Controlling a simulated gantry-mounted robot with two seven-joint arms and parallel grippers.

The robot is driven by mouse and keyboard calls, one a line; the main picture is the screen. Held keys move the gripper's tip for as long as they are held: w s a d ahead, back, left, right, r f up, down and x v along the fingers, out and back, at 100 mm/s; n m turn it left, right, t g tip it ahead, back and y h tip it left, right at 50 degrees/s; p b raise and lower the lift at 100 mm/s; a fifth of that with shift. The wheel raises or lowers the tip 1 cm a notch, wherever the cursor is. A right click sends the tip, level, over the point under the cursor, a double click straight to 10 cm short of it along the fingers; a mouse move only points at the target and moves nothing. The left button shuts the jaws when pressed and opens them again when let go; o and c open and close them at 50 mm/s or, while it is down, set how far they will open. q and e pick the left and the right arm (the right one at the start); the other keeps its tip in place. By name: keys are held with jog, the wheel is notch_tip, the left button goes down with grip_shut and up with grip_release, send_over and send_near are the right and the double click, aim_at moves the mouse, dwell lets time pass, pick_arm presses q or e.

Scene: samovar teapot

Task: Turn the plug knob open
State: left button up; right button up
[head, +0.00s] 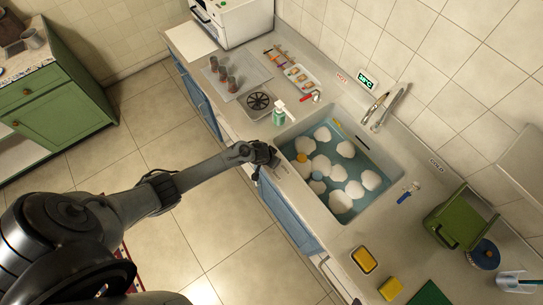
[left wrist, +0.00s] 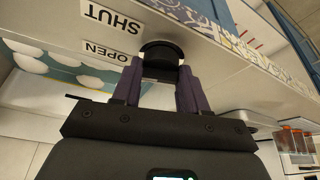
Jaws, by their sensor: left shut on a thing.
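The black plug knob (left wrist: 162,55) shows in the left wrist view, on the pale counter front beside the labels SHUT (left wrist: 112,16) and OPEN (left wrist: 105,51). My left gripper (left wrist: 160,78) has its two purple fingers on either side of the knob and is shut on it. How far the knob is turned I cannot tell. In the head view my left gripper (head: 263,156) is at the front rim of the sink (head: 284,186) and hides the knob. The sink holds blue water with white foam (head: 346,149). My right gripper is in neither view.
A soap bottle (head: 279,113) stands at the sink's left corner. A tap (head: 393,105) is behind the sink, with red (head: 308,97) and blue (head: 404,197) handles.

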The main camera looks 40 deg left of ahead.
pick_arm(q)
jog(key=n, duration=0.1)
jog(key=n+p, duration=0.1)
jog(key=shift+d+n+y, duration=0.2)
jog(key=shift+n+y, duration=0.2)
jog(key=shift+n+g+y, duration=0.3)
jog(key=shift+n+y, duration=0.3)
jog(key=shift+n, duration=0.8)
jog(key=shift+a, duration=0.1)
jog(key=o, duration=1.1)
jog(key=shift+r+p, duration=0.1)
jog(key=shift+p, duration=0.2)
